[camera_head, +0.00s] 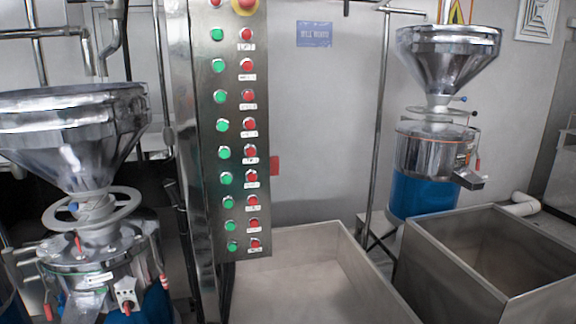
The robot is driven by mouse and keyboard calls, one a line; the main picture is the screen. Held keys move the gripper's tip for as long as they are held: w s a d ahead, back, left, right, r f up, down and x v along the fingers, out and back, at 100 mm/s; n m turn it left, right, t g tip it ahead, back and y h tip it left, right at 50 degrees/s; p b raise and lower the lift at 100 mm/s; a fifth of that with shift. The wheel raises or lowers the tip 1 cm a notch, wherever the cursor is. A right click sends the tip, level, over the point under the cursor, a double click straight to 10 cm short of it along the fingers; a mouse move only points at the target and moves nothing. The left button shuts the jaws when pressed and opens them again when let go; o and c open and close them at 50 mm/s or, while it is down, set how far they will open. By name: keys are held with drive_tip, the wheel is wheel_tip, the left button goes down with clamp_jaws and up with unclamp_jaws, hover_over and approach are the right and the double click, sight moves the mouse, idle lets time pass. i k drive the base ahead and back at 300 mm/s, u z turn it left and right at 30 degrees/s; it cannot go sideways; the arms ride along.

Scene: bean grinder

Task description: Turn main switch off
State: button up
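A tall steel control panel (233,150) stands left of centre. It carries a column of green buttons (222,96) and a column of red buttons (248,96) with small white labels too small to read. At its top, partly cut off, is a red knob on a yellow base (245,5). I cannot tell which control is the main switch. My gripper is not in view.
A second grinder (412,150) with a steel hopper and blue base stands at right. Steel bins are at centre (345,285) and right (430,270). Vertical pipes (380,120) run up the back wall. A blue sign (314,34) hangs there.

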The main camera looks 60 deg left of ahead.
sight(274, 161)
drive_tip(key=i, duration=2.1)
drive_tip(key=u, duration=0.05)
drive_tip(key=k, duration=0.2)
drive_tip(key=u, duration=3.1)
